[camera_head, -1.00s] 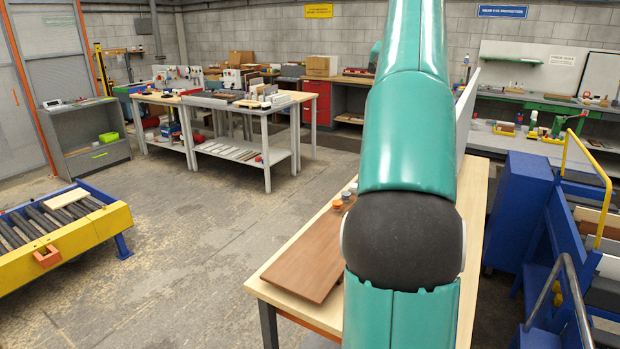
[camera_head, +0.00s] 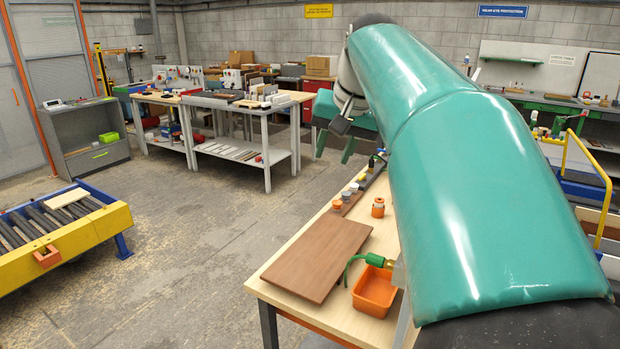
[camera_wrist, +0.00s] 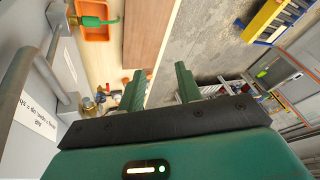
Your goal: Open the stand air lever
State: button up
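A green-handled lever (camera_head: 371,260) sticks out over the orange bin at the front of the wooden table, by a grey stand mostly hidden behind my arm. In the wrist view the green lever (camera_wrist: 98,21) is at the upper left, fixed by a metal fitting to the grey stand (camera_wrist: 65,65). My gripper (camera_head: 335,146) is raised above the table's far left side, apart from the lever. In the wrist view my gripper (camera_wrist: 161,84) is open with nothing between its fingers.
The orange bin (camera_head: 375,290) sits under the lever. A brown board (camera_head: 318,258) lies on the table (camera_head: 270,288) beside it. Small orange and white items (camera_head: 378,207) stand farther back. A yellow roller conveyor (camera_head: 80,247) is at left. The floor between is clear.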

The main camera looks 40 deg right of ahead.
jog(key=s+a+f+n, duration=0.1)
jog(key=a+f, duration=0.3)
jog(key=a, duration=0.2)
jog(key=shift+a+n, duration=0.2)
jog(key=shift+n, duration=0.1)
